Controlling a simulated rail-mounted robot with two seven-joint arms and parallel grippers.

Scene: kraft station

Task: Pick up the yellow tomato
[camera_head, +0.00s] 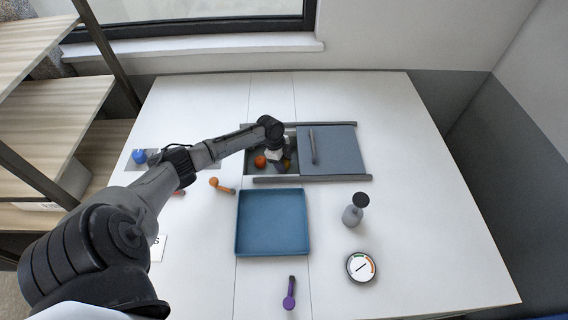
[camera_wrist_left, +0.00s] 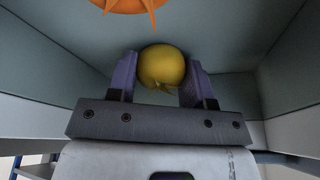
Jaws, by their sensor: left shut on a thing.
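The yellow tomato (camera_wrist_left: 161,66) sits between the two fingers of my left gripper (camera_wrist_left: 160,80) in the left wrist view, and the fingers are shut on it. In the head view my left gripper (camera_head: 280,158) reaches down into the open left part of a grey sunken box (camera_head: 256,168). Only a small bit of the yellow tomato (camera_head: 287,165) shows there beside the gripper. An orange-red tomato (camera_head: 260,161) lies in the box to the left of the gripper. It also shows in the left wrist view as an orange shape (camera_wrist_left: 130,4) at the top edge. My right gripper is not in view.
A sliding lid (camera_head: 343,150) with a handle covers the box's right part. A blue tray (camera_head: 272,250) lies in front. An orange utensil (camera_head: 220,186), a purple utensil (camera_head: 290,293), a grey shaker-like item (camera_head: 352,215) and a dial (camera_head: 361,267) are on the white table. The right side is clear.

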